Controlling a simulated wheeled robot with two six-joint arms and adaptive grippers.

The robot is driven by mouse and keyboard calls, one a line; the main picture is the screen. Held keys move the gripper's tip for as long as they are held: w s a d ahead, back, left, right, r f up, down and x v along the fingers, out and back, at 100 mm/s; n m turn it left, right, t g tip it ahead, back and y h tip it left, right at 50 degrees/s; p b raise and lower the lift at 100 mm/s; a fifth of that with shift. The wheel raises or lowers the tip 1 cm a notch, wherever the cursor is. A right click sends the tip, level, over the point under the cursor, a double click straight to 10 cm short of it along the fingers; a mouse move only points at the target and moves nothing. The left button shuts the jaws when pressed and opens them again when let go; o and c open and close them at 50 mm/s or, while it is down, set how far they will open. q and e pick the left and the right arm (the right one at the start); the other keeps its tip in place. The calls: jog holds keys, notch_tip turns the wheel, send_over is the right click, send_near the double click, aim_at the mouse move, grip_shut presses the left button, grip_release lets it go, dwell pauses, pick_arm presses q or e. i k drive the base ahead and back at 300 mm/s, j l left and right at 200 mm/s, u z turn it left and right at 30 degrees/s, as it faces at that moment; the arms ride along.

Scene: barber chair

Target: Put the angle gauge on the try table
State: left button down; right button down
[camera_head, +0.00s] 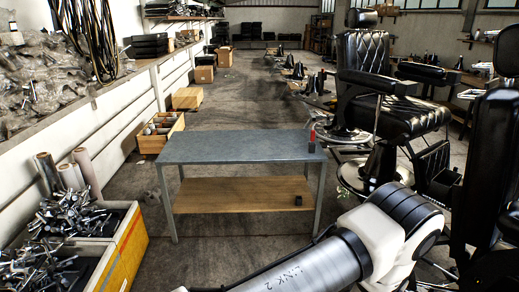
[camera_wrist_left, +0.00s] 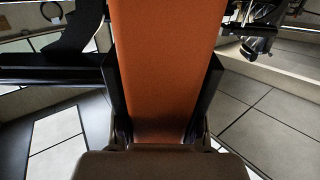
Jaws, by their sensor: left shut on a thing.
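My left gripper (camera_wrist_left: 161,62) shows in the left wrist view, its two dark fingers shut on a flat orange piece (camera_wrist_left: 165,45). The orange piece runs up out of the top of that view, so its far end is hidden. I cannot tell from this part alone whether it is the angle gauge. In the head view a table (camera_head: 235,146) with a grey-blue top and a wooden lower shelf (camera_head: 240,195) stands in the middle; I take it as the try table. My left gripper and my right gripper are both outside the head view.
A small red item (camera_head: 312,136) and a dark piece beside it stand at the table's right end. A dark block (camera_head: 298,201) is on the lower shelf. Most of the top is bare. A black barber chair (camera_head: 385,95) stands right; a yellow-sided parts crate (camera_head: 128,245) stands left.

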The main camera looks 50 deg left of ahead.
aim_at(229, 145)
jog(key=i+j+u, duration=1)
jog(key=i, duration=0.3)
jog(key=i+u, duration=0.35)
jog(key=i, duration=1.9)
jog(key=j+u, duration=0.05)
jog(key=j, duration=0.1)
